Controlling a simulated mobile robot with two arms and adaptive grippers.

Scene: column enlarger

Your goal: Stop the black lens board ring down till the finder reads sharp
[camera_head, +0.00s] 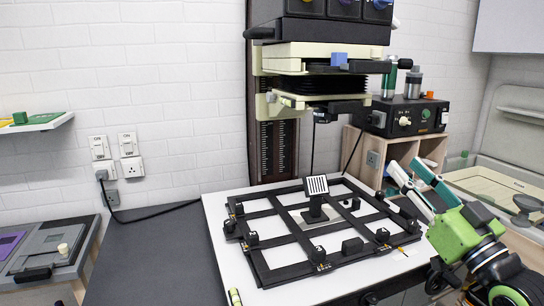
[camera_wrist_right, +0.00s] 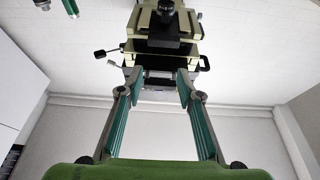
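My right gripper (camera_head: 403,165) is open and empty, right of and below the lens board. In the right wrist view its teal fingers (camera_wrist_right: 158,82) are spread, with the enlarger beyond them. My left gripper is not in view.
A black control box (camera_head: 408,116) with bottles on top stands on a wooden shelf right of the enlarger. A sink tray (camera_head: 500,178) lies at the far right. A dark grey counter (camera_head: 165,255) is clear on the left. A cable runs to the wall socket.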

